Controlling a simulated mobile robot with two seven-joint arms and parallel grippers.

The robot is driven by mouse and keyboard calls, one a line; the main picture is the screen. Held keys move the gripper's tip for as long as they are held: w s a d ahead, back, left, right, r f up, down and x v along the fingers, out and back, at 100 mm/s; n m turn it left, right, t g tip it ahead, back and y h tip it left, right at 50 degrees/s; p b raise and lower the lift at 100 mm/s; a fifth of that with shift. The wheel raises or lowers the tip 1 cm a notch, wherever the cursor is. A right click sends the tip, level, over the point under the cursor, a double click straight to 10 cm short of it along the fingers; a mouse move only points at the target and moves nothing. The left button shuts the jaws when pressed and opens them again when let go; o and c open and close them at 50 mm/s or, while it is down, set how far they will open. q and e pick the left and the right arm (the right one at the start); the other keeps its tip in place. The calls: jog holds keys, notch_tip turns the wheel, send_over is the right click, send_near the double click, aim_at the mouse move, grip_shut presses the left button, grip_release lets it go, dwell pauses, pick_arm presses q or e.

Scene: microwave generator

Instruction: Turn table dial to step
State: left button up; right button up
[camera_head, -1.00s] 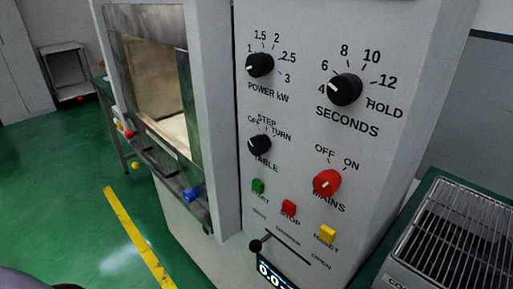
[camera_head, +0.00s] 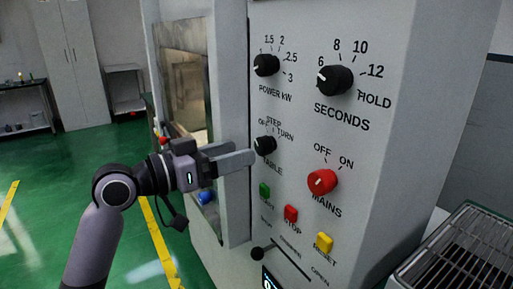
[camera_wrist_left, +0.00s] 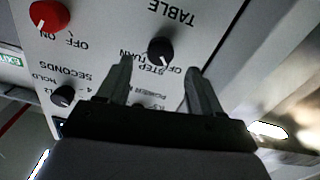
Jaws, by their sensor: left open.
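The black table dial (camera_head: 265,145) is on the grey front panel, with OFF, STEP and TURN printed around its top and TABLE below. Its white mark seems to point to the OFF side. My left gripper (camera_head: 253,157) comes in from the left, its fingertips beside the dial. In the left wrist view the table dial (camera_wrist_left: 160,49) appears upside down, just beyond and between the tips of my open left gripper (camera_wrist_left: 160,66). The fingers do not appear to touch the dial. My right gripper does not show.
The power dial (camera_head: 266,65) is above, the seconds dial (camera_head: 336,80) upper right, and the red mains knob (camera_head: 322,181) lower right. Green (camera_head: 264,190), red (camera_head: 290,213) and yellow (camera_head: 325,242) buttons sit below. A wire rack (camera_head: 465,255) stands at the right.

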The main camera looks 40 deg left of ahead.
aim_at(259, 146)
pick_arm(q)
jog(key=p+x, duration=0.1)
jog(key=x, duration=0.4)
jog(key=shift+w+d, duration=0.15)
jog(key=shift+w, duration=0.2)
jog(key=shift+c, duration=0.4)
jog(key=c, duration=1)
